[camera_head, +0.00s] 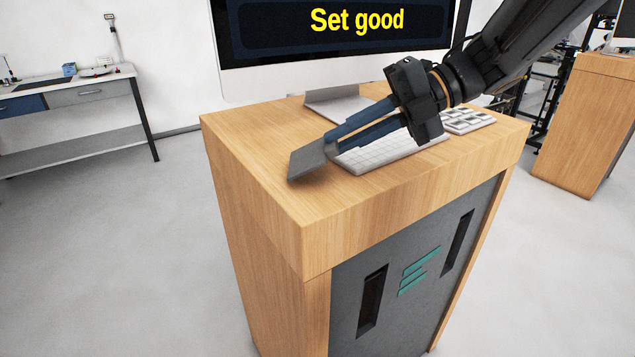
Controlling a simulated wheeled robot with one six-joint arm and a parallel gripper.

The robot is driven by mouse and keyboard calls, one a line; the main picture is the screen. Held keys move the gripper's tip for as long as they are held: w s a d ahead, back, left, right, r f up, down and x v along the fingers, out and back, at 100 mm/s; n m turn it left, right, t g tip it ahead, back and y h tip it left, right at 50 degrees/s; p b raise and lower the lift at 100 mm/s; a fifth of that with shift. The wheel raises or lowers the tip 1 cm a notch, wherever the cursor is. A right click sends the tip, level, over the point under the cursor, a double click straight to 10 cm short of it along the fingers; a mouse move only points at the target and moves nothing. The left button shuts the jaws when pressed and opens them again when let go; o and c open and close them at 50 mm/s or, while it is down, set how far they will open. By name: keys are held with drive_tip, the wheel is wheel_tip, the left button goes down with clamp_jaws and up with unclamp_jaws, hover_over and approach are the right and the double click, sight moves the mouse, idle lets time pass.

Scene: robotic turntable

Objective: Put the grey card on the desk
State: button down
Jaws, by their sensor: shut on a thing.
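The grey card (306,160) is a thin flat piece, tilted, at the left part of the wooden desk (262,172). My gripper (331,143) comes in from the upper right and is shut on the card's upper right edge. The card's lower edge is at or just above the desk top; I cannot tell whether it touches. The part of the card between the fingertips is hidden.
A white keyboard (392,152) lies right beside the card, partly under my gripper. A monitor (340,48) reading "Set good" stands behind. A smaller keypad (468,121) lies at the right. The desk's front left top is bare.

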drive_tip(key=shift+f, duration=0.6)
drive_tip(key=c, duration=1.9)
unclamp_jaws()
drive_tip(key=shift+c, duration=0.2)
drive_tip(key=shift+p+v, duration=1.75)
drive_tip(key=shift+v, duration=2.25)
